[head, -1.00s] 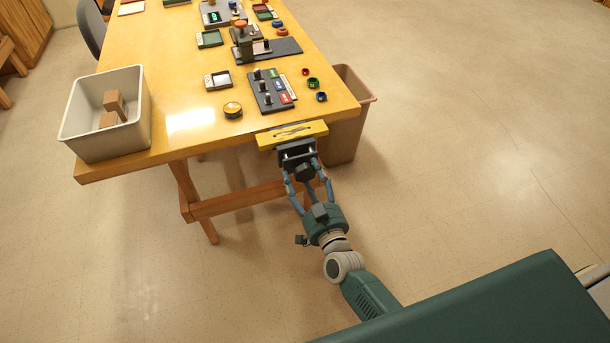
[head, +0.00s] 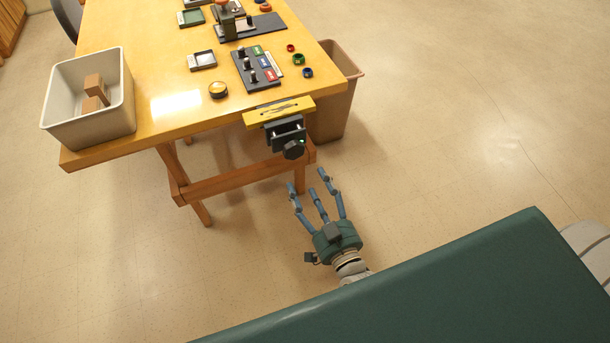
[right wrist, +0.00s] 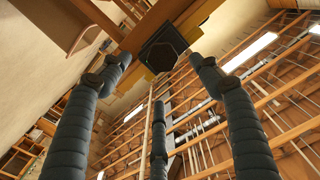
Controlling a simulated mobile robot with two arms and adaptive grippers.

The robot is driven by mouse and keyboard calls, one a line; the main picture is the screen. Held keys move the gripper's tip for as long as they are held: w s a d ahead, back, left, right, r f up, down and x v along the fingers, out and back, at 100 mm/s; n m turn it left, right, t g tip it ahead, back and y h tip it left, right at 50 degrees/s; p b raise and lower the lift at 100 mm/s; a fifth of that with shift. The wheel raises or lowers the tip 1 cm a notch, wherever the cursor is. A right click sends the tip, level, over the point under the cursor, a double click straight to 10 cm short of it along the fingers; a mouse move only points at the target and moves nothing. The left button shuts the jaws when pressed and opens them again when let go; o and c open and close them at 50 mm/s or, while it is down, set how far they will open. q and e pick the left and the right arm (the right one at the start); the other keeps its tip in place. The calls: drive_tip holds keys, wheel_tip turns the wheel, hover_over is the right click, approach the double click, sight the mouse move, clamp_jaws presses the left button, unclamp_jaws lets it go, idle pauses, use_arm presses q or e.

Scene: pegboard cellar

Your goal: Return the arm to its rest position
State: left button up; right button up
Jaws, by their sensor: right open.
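My right gripper (head: 314,190) is open and empty in the head view. Its three blue-grey fingers point toward the table, a little in front of the table edge and apart from it. Nearest to it is a dark clamp (head: 286,132) with a hexagonal knob, fixed at the table's front edge under a yellow block (head: 279,111). In the right wrist view the fingers (right wrist: 165,85) are spread, with the dark hexagonal knob (right wrist: 158,56) beyond their tips and nothing between them. My left gripper is not in view.
The wooden table (head: 150,75) bears a grey bin (head: 128,105) with brown blocks, a dark tray with knobs (head: 256,84), small coloured rings and a yellow-topped round piece (head: 218,89). A brown waste bin (head: 337,105) stands beside the table. The floor to the right is clear.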

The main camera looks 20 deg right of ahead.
drive_tip(key=shift+s, duration=0.15)
idle(0.4)
drive_tip(key=s+f+n+g, duration=0.1)
drive_tip(key=s+f+g, duration=0.25)
drive_tip(key=f, duration=0.65)
drive_tip(key=s+f+n+g+y, duration=0.15)
drive_tip(key=s+f, duration=0.35)
drive_tip(key=f, duration=0.5)
drive_tip(key=s+f+n+g, duration=0.1)
drive_tip(key=s+f+g, duration=0.3)
drive_tip(key=f, duration=0.6)
drive_tip(key=s+d+f+g, duration=0.2)
drive_tip(key=s+f, duration=0.3)
drive_tip(key=s, duration=0.3)
drive_tip(key=s+d+f+n+g+h, duration=0.1)
drive_tip(key=s+d+f+g, duration=0.1)
drive_tip(key=s+f, duration=0.3)
drive_tip(key=s+d+f+g+h, duration=0.1)
drive_tip(key=s+f+g, duration=0.3)
drive_tip(key=s, duration=0.9)
drive_tip(key=shift+d+f, duration=0.6)
drive_tip(key=shift+f, duration=0.05)
